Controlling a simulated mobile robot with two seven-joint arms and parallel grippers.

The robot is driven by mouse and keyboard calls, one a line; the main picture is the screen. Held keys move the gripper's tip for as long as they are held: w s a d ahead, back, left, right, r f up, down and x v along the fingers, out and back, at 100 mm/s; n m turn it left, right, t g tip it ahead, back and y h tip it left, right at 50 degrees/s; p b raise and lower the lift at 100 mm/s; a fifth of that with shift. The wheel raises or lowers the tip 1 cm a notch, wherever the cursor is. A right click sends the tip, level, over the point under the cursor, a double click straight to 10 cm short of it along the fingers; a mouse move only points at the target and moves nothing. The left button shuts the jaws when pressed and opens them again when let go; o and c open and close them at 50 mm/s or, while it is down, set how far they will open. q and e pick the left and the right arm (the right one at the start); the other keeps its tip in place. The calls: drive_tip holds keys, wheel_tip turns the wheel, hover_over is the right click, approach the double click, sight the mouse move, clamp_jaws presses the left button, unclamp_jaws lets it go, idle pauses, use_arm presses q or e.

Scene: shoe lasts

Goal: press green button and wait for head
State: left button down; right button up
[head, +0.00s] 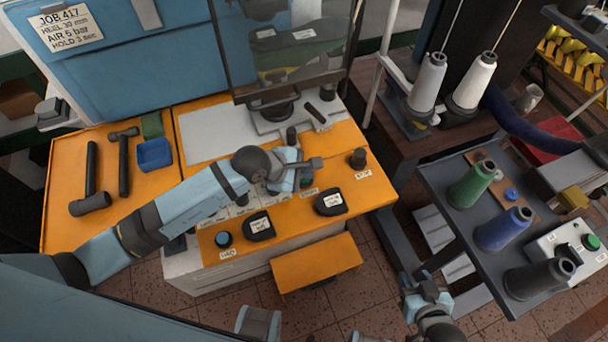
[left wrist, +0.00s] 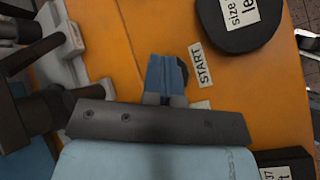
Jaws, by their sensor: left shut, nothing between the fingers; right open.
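My left gripper (head: 294,178) is shut and empty, pointing down at the front of the orange bench, beside the START label (head: 309,193). In the left wrist view its blue fingers (left wrist: 166,78) are together, just left of the START label (left wrist: 202,63). A dark round edge (left wrist: 184,66) shows behind the fingertips; the button there is mostly hidden, and I cannot tell whether they touch it. The press head (head: 272,108) is raised above its pale plate, behind the clear guard (head: 290,50). My right gripper (head: 428,300) is open, low at the right.
Two black size-labelled pads (head: 331,202) (head: 259,226) lie on the bench front. A blue knob (head: 223,239) and a dark knob (head: 357,158) stand near its corners. Hammers (head: 123,165) and a blue bin (head: 154,154) are at left. A cart with thread cones (head: 473,185) stands right.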

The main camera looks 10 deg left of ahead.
use_arm(q)
drive_tip(key=shift+f, duration=0.1)
idle(0.3)
drive_tip(key=shift+r+p, duration=0.6)
drive_tip(key=shift+r, duration=0.3)
drive_tip(key=shift+r+p, duration=1.7)
drive_tip(key=shift+r, duration=0.85)
